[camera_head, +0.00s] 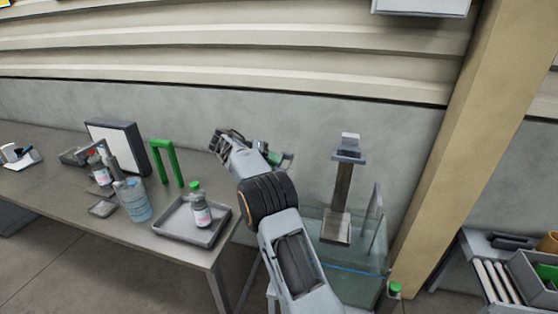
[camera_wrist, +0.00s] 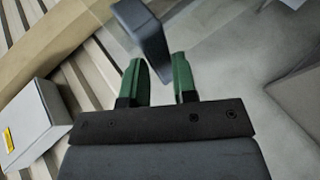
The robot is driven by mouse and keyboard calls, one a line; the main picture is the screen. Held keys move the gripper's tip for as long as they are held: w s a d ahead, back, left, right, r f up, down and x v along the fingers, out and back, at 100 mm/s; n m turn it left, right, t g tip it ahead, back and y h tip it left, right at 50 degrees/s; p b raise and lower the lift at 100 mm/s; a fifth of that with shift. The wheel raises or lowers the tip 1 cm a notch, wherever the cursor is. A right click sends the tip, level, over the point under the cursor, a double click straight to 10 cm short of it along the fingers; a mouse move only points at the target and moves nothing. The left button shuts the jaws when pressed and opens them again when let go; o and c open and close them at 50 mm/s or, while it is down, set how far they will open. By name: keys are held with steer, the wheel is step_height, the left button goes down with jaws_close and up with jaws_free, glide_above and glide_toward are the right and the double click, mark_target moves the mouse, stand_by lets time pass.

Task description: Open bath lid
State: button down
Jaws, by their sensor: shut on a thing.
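The bath (camera_head: 355,272) is a clear glass tank with liquid in it, right of my arm in the head view. A clear panel (camera_head: 376,222) stands steeply at its right side; I cannot tell whether it is the lid. My gripper (camera_head: 284,160) is up and left of the tank, partly behind my own arm. In the wrist view my gripper (camera_wrist: 159,82) has its green fingers on either side of the end of a dark grey bar-like handle (camera_wrist: 147,38), shut on it. What the handle joins to is unclear.
A post with a grey head (camera_head: 347,155) rises at the tank. Left is a table with a grey tray (camera_head: 180,229) holding a green-capped bottle (camera_head: 201,213), a green frame (camera_head: 165,160) and a blue bottle (camera_head: 136,202). A yellow beam (camera_head: 480,120) stands right.

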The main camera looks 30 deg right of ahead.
steer(key=shift+w+a+f, duration=0.1)
steer(key=shift+a+f, duration=0.15)
steer(key=shift+f, duration=0.3)
steer(key=shift+w+a+f, duration=0.1)
steer(key=shift+a+f, duration=0.1)
steer(key=shift+f, duration=0.3)
steer(key=c, duration=1.3)
jaws_free()
steer(key=shift+o, duration=0.6)
steer(key=shift+w, duration=0.2)
steer(key=shift+o, duration=1.1)
steer(key=shift+r, duration=0.2)
steer(key=p+v, duration=0.6)
steer(key=v, duration=0.7)
steer(key=shift+w+a+r, duration=0.15)
steer(key=shift+w+r, duration=0.05)
steer(key=shift+w, duration=0.05)
